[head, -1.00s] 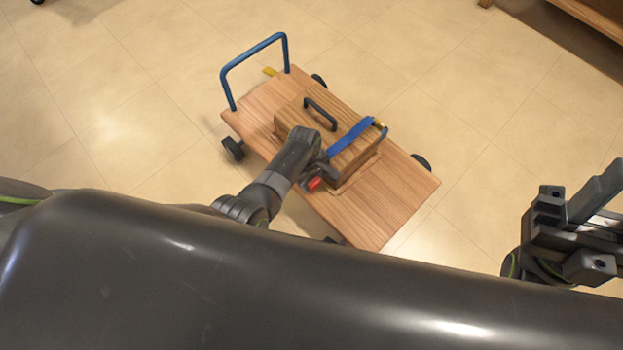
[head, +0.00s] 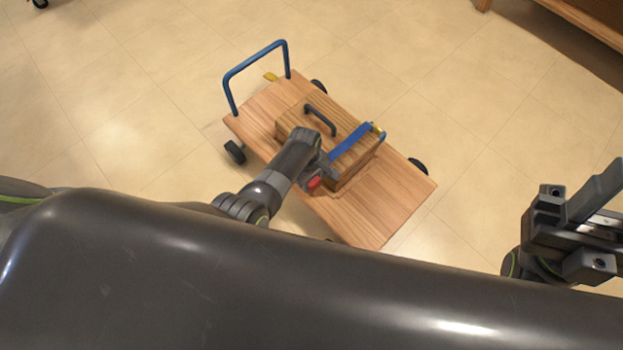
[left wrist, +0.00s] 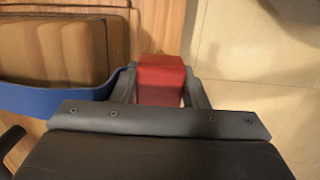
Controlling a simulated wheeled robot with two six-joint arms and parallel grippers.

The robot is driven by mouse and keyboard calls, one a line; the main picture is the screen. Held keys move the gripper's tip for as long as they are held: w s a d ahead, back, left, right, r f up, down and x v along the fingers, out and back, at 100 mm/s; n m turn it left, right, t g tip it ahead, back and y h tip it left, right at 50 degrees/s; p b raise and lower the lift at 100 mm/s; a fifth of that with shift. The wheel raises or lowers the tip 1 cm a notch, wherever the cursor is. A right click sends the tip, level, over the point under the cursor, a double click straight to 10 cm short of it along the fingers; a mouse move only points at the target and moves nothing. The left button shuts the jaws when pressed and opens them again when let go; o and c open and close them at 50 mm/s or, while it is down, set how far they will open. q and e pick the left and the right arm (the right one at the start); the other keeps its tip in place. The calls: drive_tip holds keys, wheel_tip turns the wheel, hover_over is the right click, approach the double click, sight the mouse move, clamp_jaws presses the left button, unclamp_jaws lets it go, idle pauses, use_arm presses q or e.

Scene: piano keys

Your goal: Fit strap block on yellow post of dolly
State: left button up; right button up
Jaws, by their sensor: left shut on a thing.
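My left gripper (head: 316,180) is shut on a red block (head: 314,184) at the near side of the dolly (head: 365,220). In the left wrist view the red block (left wrist: 162,82) sits between the two fingers. A blue strap (head: 351,140) runs from near the gripper across the wooden box (head: 292,123) on the dolly. In the left wrist view the strap (left wrist: 40,101) reaches the left finger. A small yellow piece (head: 377,128) shows at the strap's far end. My right gripper (head: 590,232) is at the right edge, partly cut off.
The dolly's blue handle (head: 256,64) rises at its far left end. The box has a dark handle (head: 320,120). Tiled floor around the dolly is clear. Wooden furniture (head: 580,25) stands at the top right.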

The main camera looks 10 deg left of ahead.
use_arm(q)
drive_tip(key=shift+r+p, duration=0.35)
drive_tip(key=shift+r, duration=0.2)
drive_tip(key=shift+f, duration=0.15)
drive_tip(key=shift+f+b, duration=1.25)
drive_tip(key=shift+f, duration=0.25)
drive_tip(key=shift+p, duration=0.3)
drive_tip(key=shift+f, duration=0.2)
